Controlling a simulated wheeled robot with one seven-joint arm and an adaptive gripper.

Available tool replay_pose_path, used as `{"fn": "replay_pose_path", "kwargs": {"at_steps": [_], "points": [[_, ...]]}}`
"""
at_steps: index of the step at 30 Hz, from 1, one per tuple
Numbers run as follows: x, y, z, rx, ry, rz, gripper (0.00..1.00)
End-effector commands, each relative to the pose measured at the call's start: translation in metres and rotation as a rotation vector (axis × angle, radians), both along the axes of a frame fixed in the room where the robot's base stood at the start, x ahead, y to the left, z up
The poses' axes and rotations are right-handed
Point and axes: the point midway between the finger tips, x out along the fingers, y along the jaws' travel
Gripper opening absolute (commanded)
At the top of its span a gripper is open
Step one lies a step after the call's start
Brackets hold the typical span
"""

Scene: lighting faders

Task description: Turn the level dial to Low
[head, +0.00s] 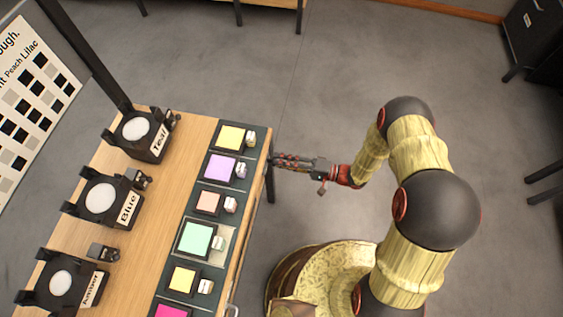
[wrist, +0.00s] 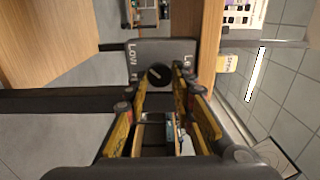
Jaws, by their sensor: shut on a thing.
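The level dial (wrist: 158,74) is a round black knob with a pale pointer mark, on a dark panel (wrist: 160,48) in the wrist view. White lettering reading "Low" stands on the panel's left side, and partly hidden lettering starting "Le" on its right. I cannot read the pointer's exact setting. My gripper (wrist: 160,80) has its yellow fingers on either side of the dial, shut on it. In the head view my gripper (head: 275,160) reaches the right edge of the wooden table; the dial is hidden there.
The table (head: 180,133) carries a row of coloured squares with small white faders, including a green one (head: 197,238). Black lamp units labelled Teal (head: 148,135), Blue (head: 110,202) and Amber stand behind. Open grey floor (head: 330,90) lies right of the table.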

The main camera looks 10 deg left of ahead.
Motion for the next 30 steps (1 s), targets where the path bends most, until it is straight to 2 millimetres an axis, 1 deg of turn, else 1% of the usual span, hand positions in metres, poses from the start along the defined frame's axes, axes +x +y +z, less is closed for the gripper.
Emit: {"fn": "replay_pose_path", "kwargs": {"at_steps": [11,12,21,30], "points": [[-0.0003,-0.0002,-0.0018,-0.004,-0.004,-0.001,0.00],[-0.0003,-0.0002,-0.0018,-0.004,-0.004,-0.001,0.25],[0.0000,-0.0001,-0.0006,-0.001,-0.005,0.000,0.42],[0.0002,-0.0006,-0.0001,0.000,-0.005,0.000,0.43]]}}
